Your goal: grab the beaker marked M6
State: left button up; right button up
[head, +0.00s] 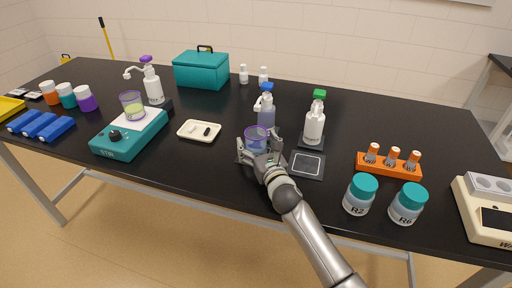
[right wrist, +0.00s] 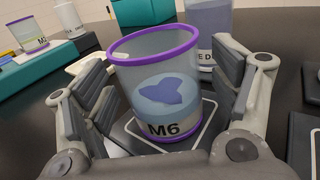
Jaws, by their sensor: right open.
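The beaker marked M6 (right wrist: 158,92) is clear with a purple rim and holds some bluish liquid. It stands upright on a dark pad with a pale outline in the right wrist view. In the head view the beaker (head: 256,138) shows just beyond my right gripper, which partly hides it. My right gripper (head: 260,152) is open, with one finger on each side of the beaker. In the right wrist view the gripper (right wrist: 165,110) shows the beaker between its fingers; I cannot tell whether they touch it. My left gripper is not in view.
A blue-capped dispenser bottle (head: 267,110) stands close behind the beaker. A green-capped bottle (head: 315,120) and an empty dark pad (head: 307,164) are to the right. A white tray (head: 200,130) and a teal stirrer (head: 130,135) with another beaker (head: 132,104) are to the left.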

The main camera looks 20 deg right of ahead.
jog(key=shift+w+f, duration=0.1)
jog(key=shift+w, duration=0.9)
jog(key=c, duration=1.2)
jog(key=shift+c, duration=0.5)
jog(key=shift+r, duration=0.2)
